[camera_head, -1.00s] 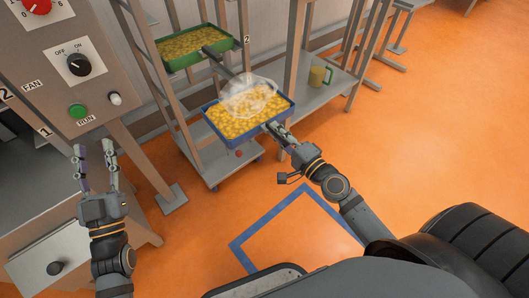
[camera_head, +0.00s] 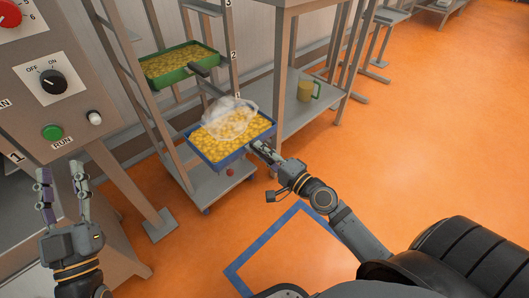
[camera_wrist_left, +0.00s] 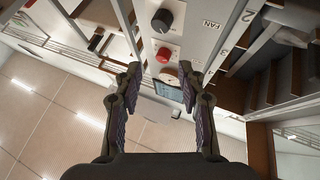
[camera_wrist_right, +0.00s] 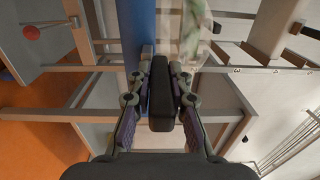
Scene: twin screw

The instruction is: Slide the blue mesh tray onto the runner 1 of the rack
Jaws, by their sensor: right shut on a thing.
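The blue mesh tray (camera_head: 233,156) holds yellow pieces with a clear plastic bag on top, at the front of the rack (camera_head: 158,116). My right gripper (camera_head: 262,150) is shut on the tray's dark handle; in the right wrist view the handle (camera_wrist_right: 161,95) is between the fingers and the blue tray edge (camera_wrist_right: 141,40) is ahead. I cannot tell whether the tray touches runner 1. A green tray (camera_head: 180,65) with yellow pieces sits higher in the rack, near label 2. My left gripper (camera_head: 62,190) is open and empty, in front of the control panel.
The control panel (camera_head: 60,75) with knobs and buttons stands at the left. Orange floor (camera_head: 420,140) is clear at the right.

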